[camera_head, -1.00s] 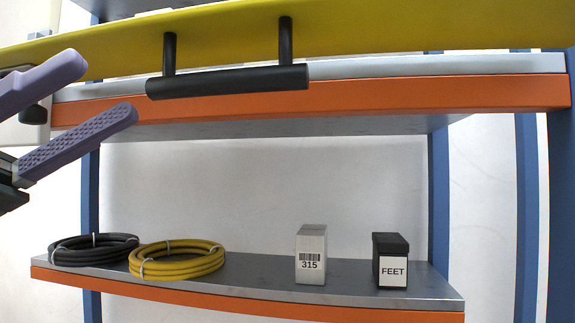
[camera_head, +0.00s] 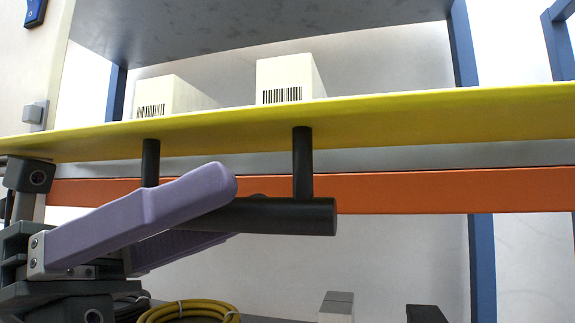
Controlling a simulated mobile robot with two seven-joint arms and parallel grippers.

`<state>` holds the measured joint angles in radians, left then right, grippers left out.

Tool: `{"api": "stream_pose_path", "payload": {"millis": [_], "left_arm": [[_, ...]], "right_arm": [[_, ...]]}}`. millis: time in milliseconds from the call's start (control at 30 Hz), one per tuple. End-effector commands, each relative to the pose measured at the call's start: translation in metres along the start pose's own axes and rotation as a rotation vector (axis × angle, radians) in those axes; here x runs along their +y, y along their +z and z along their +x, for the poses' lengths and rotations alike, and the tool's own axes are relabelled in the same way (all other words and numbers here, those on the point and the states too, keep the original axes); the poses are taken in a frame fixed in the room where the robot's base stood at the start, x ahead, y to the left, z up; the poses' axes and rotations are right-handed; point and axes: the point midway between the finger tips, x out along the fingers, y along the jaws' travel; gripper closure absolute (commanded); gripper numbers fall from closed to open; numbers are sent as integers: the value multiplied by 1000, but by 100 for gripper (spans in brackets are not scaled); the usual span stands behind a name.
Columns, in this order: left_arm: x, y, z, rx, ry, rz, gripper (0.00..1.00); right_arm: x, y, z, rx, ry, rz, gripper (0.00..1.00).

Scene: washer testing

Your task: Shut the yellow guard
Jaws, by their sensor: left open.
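The yellow guard (camera_head: 400,120) spans the view as a long thin panel, seen nearly edge-on. Its black handle (camera_head: 285,216) hangs below it on two posts. My left gripper (camera_head: 228,210) comes in from the left and is open at the handle's left part. One purple finger passes in front of the bar and hides part of it. The other finger shows lower down, partly hidden behind the first finger and the bar. I cannot tell whether either finger touches the bar. My right gripper is not in view.
Two white barcoded boxes (camera_head: 291,80) (camera_head: 172,95) show above the guard's edge. An orange shelf beam (camera_head: 430,190) runs behind the handle. Blue posts (camera_head: 482,265) stand at the right. A yellow coil (camera_head: 190,311), a pale box and a black box show at the bottom.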

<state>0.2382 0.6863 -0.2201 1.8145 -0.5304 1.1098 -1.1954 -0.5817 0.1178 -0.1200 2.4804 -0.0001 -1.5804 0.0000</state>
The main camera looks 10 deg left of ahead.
Motion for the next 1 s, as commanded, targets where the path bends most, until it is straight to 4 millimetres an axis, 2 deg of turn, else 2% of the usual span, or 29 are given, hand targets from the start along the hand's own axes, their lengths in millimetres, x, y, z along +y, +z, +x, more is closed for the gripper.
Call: {"api": "stream_pose_path", "payload": {"millis": [267,733,1000], "left_arm": [[0,-1,2,-1,0,0,48],[0,0,1,-1,0,-1,100],[0,0,1,-1,0,-1,100]], "right_arm": [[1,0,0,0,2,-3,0],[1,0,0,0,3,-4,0],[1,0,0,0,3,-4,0]]}}
